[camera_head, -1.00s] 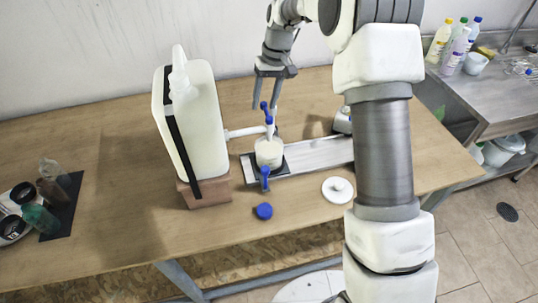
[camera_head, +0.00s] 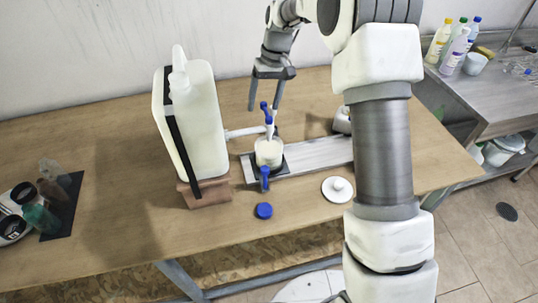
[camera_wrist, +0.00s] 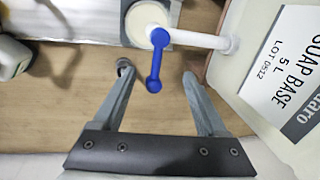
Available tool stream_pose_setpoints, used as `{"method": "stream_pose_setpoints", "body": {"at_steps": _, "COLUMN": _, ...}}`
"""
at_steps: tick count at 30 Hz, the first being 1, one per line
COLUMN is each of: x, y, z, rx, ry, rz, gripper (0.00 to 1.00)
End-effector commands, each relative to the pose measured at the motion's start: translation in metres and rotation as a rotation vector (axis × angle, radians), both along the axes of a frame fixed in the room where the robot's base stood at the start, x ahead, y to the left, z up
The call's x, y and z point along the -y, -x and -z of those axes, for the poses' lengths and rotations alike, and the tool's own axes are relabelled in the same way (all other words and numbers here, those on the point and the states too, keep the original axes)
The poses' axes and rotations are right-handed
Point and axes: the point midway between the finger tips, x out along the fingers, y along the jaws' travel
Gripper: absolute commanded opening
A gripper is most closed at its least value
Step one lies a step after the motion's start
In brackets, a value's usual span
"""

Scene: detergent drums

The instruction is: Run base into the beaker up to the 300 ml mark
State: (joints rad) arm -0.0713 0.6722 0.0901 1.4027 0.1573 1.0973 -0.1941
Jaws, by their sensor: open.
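The white drum (camera_head: 205,120), labelled "SOAP BASE 5 L" in the wrist view (camera_wrist: 285,70), stands on a reddish-brown block (camera_head: 207,192). Its white outlet pipe (camera_head: 245,132) carries a blue tap lever (camera_head: 266,110), also in the wrist view (camera_wrist: 155,60). The beaker (camera_head: 268,153) stands below the outlet with creamy white contents; its marks are too small to read. My gripper (camera_head: 264,108) is open behind the tap. In the wrist view its fingertips (camera_wrist: 156,72) are spread either side of the lever's free end, apart from it.
A metal rail (camera_head: 315,156) runs right from the beaker. A blue cap (camera_head: 264,211) and white lid (camera_head: 337,189) lie in front. A sink counter (camera_head: 500,95) with bottles is at right.

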Motion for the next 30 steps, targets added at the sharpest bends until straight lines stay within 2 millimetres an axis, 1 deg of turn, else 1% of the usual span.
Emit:
{"method": "stream_pose_setpoints", "body": {"at_steps": 5, "x": 0.001, "y": 0.0, "z": -0.005, "rx": 0.0, "ry": 0.0, "rz": 0.0, "gripper": 0.75}}
{"method": "stream_pose_setpoints", "body": {"at_steps": 24, "x": 0.005, "y": -0.002, "z": -0.043, "rx": 0.001, "ry": 0.0, "rz": 0.0, "gripper": 0.75}}
{"method": "stream_pose_setpoints", "body": {"at_steps": 30, "x": 0.006, "y": -0.002, "z": -0.044, "rx": 0.0, "ry": 0.0, "rz": 0.0, "gripper": 0.75}}
